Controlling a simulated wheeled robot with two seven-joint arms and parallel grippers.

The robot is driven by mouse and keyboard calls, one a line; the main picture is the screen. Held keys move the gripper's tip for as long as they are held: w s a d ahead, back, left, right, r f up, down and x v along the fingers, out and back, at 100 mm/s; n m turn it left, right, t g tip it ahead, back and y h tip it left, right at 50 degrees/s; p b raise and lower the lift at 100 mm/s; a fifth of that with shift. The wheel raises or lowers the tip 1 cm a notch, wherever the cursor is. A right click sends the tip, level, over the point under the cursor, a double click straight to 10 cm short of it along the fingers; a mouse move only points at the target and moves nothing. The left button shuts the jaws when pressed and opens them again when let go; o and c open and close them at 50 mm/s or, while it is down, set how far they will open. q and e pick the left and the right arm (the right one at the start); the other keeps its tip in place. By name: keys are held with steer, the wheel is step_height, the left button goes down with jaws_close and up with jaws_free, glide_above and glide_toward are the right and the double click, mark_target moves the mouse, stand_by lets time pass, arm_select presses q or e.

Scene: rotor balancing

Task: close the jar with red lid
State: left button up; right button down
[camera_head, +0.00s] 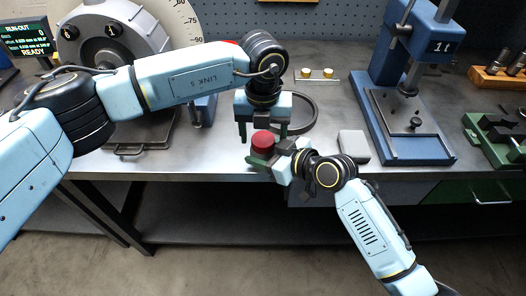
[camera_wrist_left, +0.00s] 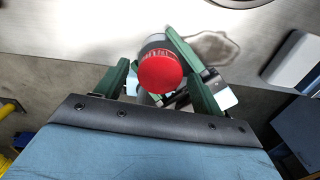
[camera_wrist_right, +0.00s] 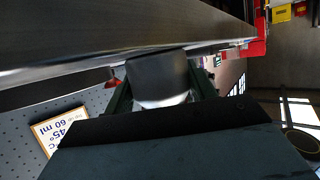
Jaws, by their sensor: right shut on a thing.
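The red lid (camera_head: 265,140) sits at the top of the jar, near the bench's front edge. It also shows in the left wrist view (camera_wrist_left: 160,74), in front of the grey jar body (camera_wrist_left: 153,42). I cannot tell whether the lid is fully seated. My right gripper (camera_head: 264,160) is shut on the jar, whose grey side shows between its fingers in the right wrist view (camera_wrist_right: 158,76). My left gripper (camera_head: 264,130) points down from above, its green fingers apart on either side of the lid with gaps visible.
A dark ring (camera_head: 305,112) lies behind the grippers. A grey block (camera_head: 354,146) and a blue press (camera_head: 415,145) stand to the right. A large dial machine (camera_head: 115,40) is at the left. Two brass pieces (camera_head: 316,73) sit at the back. The bench's front edge is close.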

arm_select(q)
steer(key=shift+r, duration=2.25)
steer(key=shift+c, duration=0.3)
step_height(320, 180, up, 3)
steer(key=n, duration=0.5)
steer(key=shift+r, duration=0.2)
steer(key=shift+f, duration=4)
